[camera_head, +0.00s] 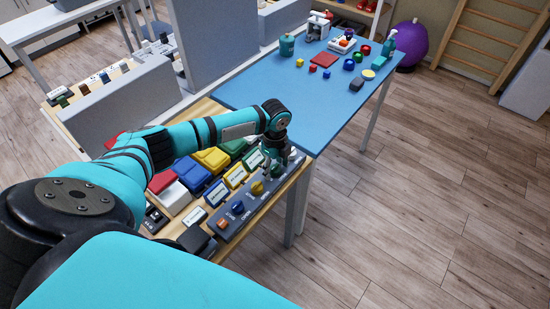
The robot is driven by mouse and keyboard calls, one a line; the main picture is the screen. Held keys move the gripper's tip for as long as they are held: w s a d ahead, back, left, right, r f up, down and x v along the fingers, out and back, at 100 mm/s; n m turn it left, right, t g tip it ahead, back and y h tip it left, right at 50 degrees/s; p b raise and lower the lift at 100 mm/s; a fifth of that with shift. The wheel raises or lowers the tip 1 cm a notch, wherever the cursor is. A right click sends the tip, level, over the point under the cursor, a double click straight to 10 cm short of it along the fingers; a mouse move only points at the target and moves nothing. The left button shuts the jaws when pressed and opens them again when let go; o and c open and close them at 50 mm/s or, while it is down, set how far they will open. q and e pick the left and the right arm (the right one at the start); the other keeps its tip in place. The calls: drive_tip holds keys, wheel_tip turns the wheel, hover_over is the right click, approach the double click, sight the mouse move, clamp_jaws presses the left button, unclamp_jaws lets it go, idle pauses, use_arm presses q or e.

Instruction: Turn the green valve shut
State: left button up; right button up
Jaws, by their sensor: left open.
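A grey panel (248,211) with a row of coloured knobs lies along the front edge of the wooden table. An orange knob (222,223), a blue knob (238,207) and a yellow knob (257,188) show on it. My left gripper (270,170) points down over the panel's far part, just beyond the yellow knob. It is open. I cannot clearly make out the green valve; the gripper covers that part of the panel. Whether the fingers touch anything is too small to tell. My right gripper is not in view.
Coloured bins, such as a yellow bin (212,159), and small label cards stand behind the panel. A blue table (290,95) with small objects adjoins at the back. A grey partition (215,40) stands to the left. The wooden floor at right is clear.

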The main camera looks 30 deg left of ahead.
sight(275, 166)
use_arm(q)
wheel_tip(275, 166, up, 12)
idle(0.5)
idle(0.3)
